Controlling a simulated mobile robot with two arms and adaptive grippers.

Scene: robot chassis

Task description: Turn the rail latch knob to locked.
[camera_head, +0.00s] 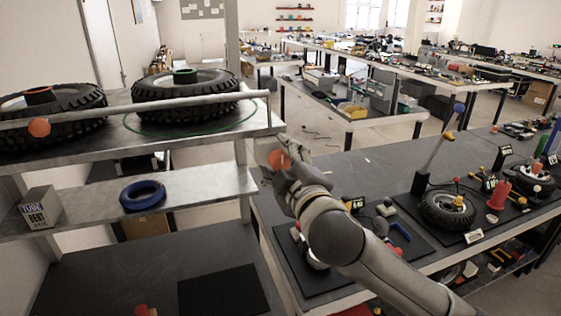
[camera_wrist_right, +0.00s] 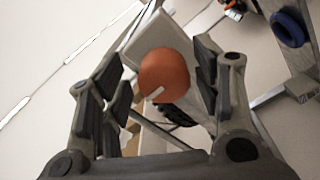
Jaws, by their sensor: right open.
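An orange rail latch knob (camera_head: 279,157) shows at the right end of the shelf rail (camera_head: 180,104). In the right wrist view the orange knob (camera_wrist_right: 166,70) is round, with a short white mark on its lower left face. My right gripper (camera_head: 272,160) is at this knob, partly covering it in the head view. In the wrist view its open fingers (camera_wrist_right: 158,85) stand either side of the knob, with the right finger close to it; I cannot tell whether they touch. A second orange knob (camera_head: 39,127) sits at the left of the rail. My left gripper is not in view.
Two tires (camera_head: 185,90) lie on the upper shelf behind the rail. A blue ring (camera_head: 142,195) and a box (camera_head: 40,207) stand on the shelf below. A workbench (camera_head: 400,160) with a wheel (camera_head: 447,209) and small parts lies right, under my right arm.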

